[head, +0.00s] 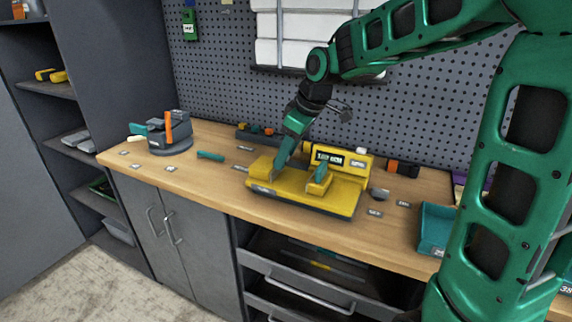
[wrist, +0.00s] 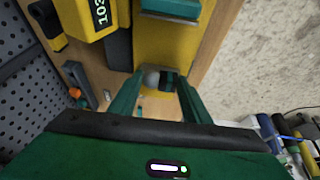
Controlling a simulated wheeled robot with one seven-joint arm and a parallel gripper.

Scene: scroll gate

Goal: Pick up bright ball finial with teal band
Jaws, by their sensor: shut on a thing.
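My gripper (wrist: 157,76) reaches down over a yellow bench device. Its two green fingers are closed around a small pale grey ball finial (wrist: 151,79), with a teal part beside the ball that looks like its band. In the head view my gripper (head: 283,158) is at the left part of the yellow device (head: 308,199), and the finial cannot be made out there. Whether the finial still touches the device is unclear.
The device has a lit display (head: 328,157) at its back and a teal piece (head: 319,173) at its middle. A grey round holder (head: 170,140) stands at the left of the wooden bench. A teal bin (head: 436,229) stands at the right. A drawer below is open.

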